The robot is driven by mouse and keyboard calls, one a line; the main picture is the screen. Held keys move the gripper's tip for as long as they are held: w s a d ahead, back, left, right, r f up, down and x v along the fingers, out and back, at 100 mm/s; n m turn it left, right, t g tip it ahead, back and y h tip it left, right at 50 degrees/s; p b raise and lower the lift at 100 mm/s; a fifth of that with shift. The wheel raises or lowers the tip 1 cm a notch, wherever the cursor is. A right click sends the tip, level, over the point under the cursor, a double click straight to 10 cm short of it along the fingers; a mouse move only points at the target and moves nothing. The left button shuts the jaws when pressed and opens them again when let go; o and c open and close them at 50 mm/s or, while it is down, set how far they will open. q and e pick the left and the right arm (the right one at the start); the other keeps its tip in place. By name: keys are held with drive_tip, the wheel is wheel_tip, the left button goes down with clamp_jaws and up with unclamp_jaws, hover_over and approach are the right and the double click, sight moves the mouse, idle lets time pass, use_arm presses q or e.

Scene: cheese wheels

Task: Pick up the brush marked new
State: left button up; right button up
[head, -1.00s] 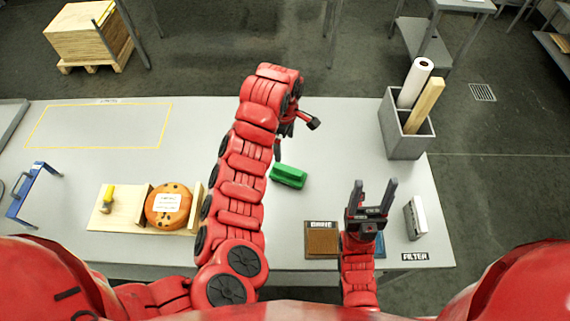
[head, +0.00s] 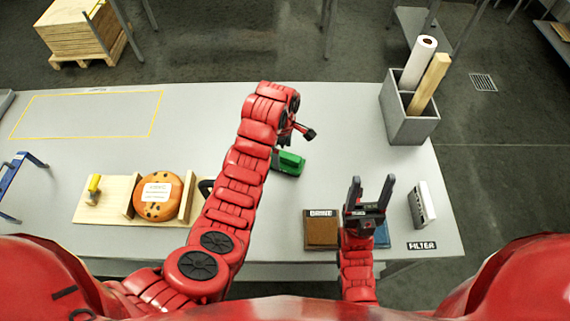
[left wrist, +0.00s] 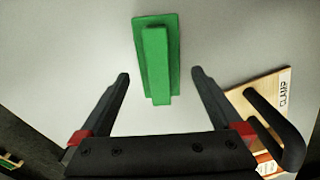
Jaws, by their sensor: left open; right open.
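A green brush-like block (head: 290,162) lies on the grey table, partly hidden by my left gripper and arm. In the left wrist view the green block (left wrist: 157,60) has a raised ridge along a flat base; no "new" mark shows on it. My left gripper (head: 294,135) is open above it; in the wrist view the open fingers (left wrist: 160,74) stand either side of the ridge's near end, with nothing held. Whether they touch it cannot be told. My right gripper (head: 371,184) is open and empty, pointing up near the table's front edge.
An orange cheese wheel (head: 157,208) sits in a wooden clamp board (head: 117,190), left of my left arm. Brown and blue pads, a white filter block (head: 421,204) and a grey bin (head: 408,126) are at the right. The table's back middle is clear.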

sight(285, 160)
use_arm(q)
drive_tip(key=shift+s+d+f+b, duration=0.15)
drive_tip(key=shift+f+b, duration=0.3)
drive_tip(key=shift+f, duration=0.25)
drive_tip(key=shift+d+f, duration=0.15)
drive_tip(key=shift+f, duration=0.1)
wheel_tip(285, 160, down, 2)
drive_tip(key=shift+d+f+p, duration=0.1)
drive_tip(key=shift+p, duration=0.8)
drive_tip(key=shift+f, duration=0.4)
drive_tip(key=c, duration=1.5)
